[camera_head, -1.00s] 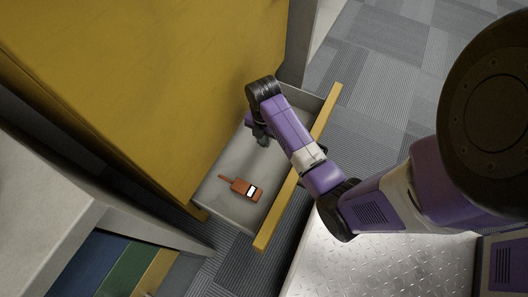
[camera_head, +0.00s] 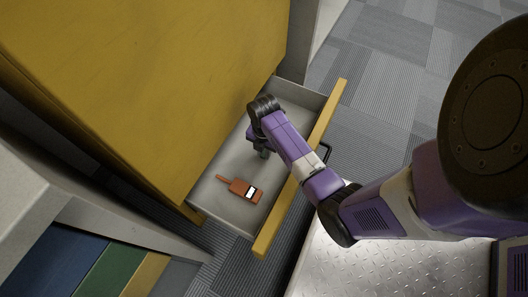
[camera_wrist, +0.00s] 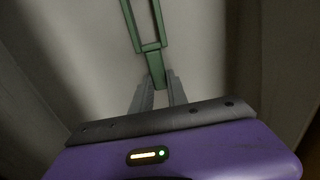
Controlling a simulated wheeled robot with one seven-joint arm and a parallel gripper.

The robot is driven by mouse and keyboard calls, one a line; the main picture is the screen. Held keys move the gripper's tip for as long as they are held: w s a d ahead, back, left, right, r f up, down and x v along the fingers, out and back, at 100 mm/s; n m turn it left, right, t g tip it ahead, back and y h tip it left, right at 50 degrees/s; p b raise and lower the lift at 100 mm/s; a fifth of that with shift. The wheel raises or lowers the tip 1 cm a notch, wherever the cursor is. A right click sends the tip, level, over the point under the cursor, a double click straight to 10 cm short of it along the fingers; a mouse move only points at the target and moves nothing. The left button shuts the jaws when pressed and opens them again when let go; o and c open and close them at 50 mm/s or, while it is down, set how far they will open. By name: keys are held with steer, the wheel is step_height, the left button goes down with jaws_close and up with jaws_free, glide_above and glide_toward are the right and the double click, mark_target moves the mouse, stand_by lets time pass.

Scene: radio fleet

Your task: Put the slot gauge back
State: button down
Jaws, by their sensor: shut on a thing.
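The slot gauge (camera_wrist: 157,70) is a green bar with an open slot, seen in the wrist view reaching up and away from the jaws. My gripper (camera_wrist: 160,88) is shut on its near end. My arm hides most of the gauge there. I cannot tell whether the gauge touches the drawer floor.
The drawer's yellow front (camera_head: 269,238) stands close beside my arm. The yellow cabinet top (camera_head: 150,70) is on the other side. Drawer floor around the radio is bare.

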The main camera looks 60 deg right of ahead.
steer(key=c, duration=1.3)
jaws_free()
steer(key=shift+f, duration=0.1)
step_height(320, 180, up, 12)
steer(key=p, duration=0.6)
steer(key=w+a+f+m+t, duration=0.1)
steer(key=w+a+m+t, duration=0.25)
steer(key=a, duration=0.95)
steer(key=s+a+r+m+t, duration=0.3)
steer(key=s+a+m, duration=0.15)
steer(key=a, duration=0.45)
steer(key=s+r+m+t, duration=0.4)
steer(key=s+r, duration=0.3)
steer(key=r, duration=0.5)
steer(key=s+r+m+t, duration=0.4)
steer(key=s+r, duration=0.3)
steer(key=r, duration=0.6)
steer(key=shift+s+a+m, duration=0.15)
steer(key=shift+a+m, duration=0.15)
steer(key=shift+m, duration=0.4)
